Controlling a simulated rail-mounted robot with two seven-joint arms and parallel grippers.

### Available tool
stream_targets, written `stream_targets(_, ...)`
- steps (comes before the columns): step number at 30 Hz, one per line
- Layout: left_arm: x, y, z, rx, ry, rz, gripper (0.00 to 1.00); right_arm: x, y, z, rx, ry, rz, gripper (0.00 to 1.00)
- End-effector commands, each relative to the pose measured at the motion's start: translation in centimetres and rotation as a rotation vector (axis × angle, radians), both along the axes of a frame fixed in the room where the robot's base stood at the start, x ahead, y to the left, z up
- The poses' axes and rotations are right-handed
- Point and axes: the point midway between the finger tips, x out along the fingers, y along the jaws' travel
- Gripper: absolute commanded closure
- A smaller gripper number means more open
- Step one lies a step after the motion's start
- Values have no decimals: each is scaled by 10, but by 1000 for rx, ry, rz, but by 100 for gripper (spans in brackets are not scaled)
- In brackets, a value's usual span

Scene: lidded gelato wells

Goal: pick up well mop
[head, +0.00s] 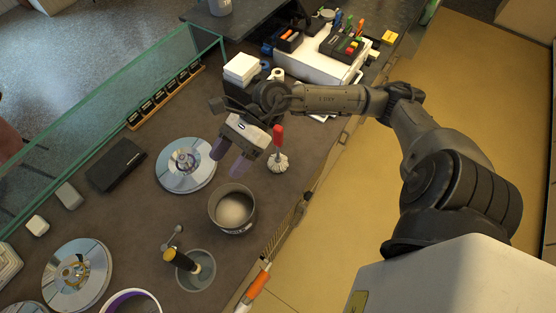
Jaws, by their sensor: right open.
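The well mop has a red handle (278,136) and a white, stringy head (278,164). It stands roughly upright on the brown counter (150,215), near its right edge. My right gripper (228,160) is open and empty just left of the mop. Its two purplish fingers point down over the counter, between the round lid and the mop. A gap shows between the gripper and the mop, though the exact height is hard to judge. My left gripper is not in view.
A metal pot (232,224) stands below the gripper. A shiny round lid (186,166) lies left, another lid (76,272) at lower left. A grey dish (206,284) holds a yellow-and-black tool. White boxes (241,68) and a register (342,50) stand behind. A glass guard (110,100) borders the left.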

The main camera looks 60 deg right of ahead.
Motion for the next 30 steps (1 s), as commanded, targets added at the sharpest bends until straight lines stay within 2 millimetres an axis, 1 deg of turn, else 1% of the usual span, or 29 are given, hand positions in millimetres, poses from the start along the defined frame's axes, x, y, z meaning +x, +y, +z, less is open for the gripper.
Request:
stream_targets(1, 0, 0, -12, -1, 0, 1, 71, 1, -23, -17, -165, -30, 50, 38)
stream_targets(2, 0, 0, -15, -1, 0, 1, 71, 1, -36, -24, -257, -38, 79, 38)
stream_targets(3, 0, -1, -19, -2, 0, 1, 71, 1, -55, -31, -373, -45, 112, 38)
stream_targets(5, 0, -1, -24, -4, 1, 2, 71, 0, -84, -37, -534, -45, 152, 38)
stream_targets(6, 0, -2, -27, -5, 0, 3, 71, 0, -102, -40, -630, -39, 174, 38)
stream_targets(9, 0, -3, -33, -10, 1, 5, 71, -3, -143, -39, -828, -9, 211, 38)
stream_targets(12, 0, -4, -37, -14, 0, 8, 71, -7, -174, -34, -969, 26, 232, 38)
stream_targets(13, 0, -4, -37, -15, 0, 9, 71, -8, -181, -32, -1000, 37, 236, 38)
stream_targets(16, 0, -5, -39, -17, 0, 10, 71, -11, -198, -29, -1073, 65, 245, 38)
stream_targets(19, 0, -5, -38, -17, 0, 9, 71, -13, -205, -35, -1106, 82, 249, 38)
stream_targets(30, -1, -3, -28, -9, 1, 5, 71, -13, -207, -93, -1112, 85, 251, 38)
